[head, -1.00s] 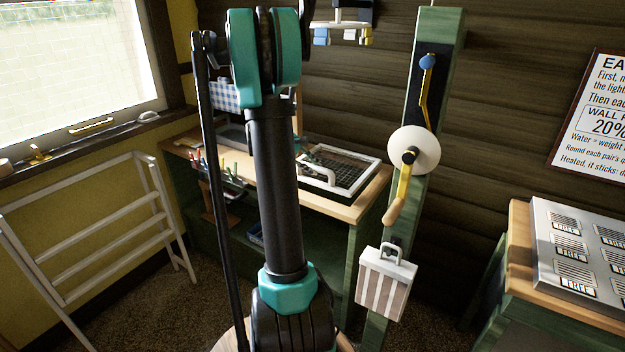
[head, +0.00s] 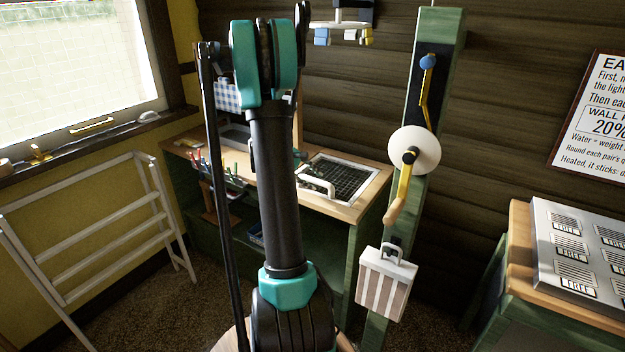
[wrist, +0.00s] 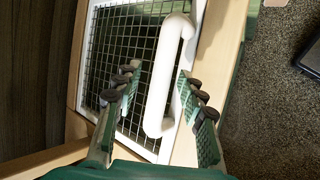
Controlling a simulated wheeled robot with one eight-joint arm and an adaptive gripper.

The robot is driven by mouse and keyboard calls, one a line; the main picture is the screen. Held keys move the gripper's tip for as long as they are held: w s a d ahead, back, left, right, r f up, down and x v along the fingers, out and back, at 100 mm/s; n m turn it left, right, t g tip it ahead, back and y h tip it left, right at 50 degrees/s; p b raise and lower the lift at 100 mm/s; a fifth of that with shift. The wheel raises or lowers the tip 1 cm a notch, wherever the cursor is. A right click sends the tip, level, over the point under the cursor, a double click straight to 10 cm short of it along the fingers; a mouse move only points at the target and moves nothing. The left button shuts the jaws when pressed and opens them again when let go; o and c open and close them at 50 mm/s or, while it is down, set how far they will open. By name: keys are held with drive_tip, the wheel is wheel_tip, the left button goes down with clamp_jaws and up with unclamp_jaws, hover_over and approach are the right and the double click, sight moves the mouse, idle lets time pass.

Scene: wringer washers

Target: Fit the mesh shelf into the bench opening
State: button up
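The mesh shelf (head: 347,181) has a white frame, a dark wire grid and a white handle (head: 317,184) along its near left side. It lies in the opening of the wooden bench top (head: 352,210) and looks about level with it. The wrist view shows the mesh shelf (wrist: 108,45) close up, inside the wooden surround. My gripper (wrist: 158,78) is open, with one finger on each side of the handle and gaps between. In the head view the gripper is mostly hidden behind my arm.
Pegs in a holder (head: 222,180) stand at the bench's front left. A green post with a crank and white disc (head: 414,150) rises right of the bench. A white drying rack (head: 100,235) stands left. A table with a grey panel (head: 585,245) is at the right.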

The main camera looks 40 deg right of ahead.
drive_tip(key=v, duration=1.2)
drive_tip(key=s+a+f+m+t+y, duration=0.1)
drive_tip(key=s+a+f, duration=0.3)
drive_tip(key=a, duration=0.5)
drive_tip(key=s+a+f+m+t+y, duration=0.1)
drive_tip(key=s+a+f+t+y, duration=0.2)
drive_tip(key=s+a, duration=0.6)
drive_tip(key=s+a+f+m+t+y, duration=0.1)
drive_tip(key=s+a+f+t+y, duration=0.1)
drive_tip(key=s+a+f+y, duration=0.2)
drive_tip(key=s+a, duration=0.3)
drive_tip(key=a, duration=0.4)
drive_tip(key=shift+s+a+f, duration=0.25)
drive_tip(key=shift+f, duration=0.1)
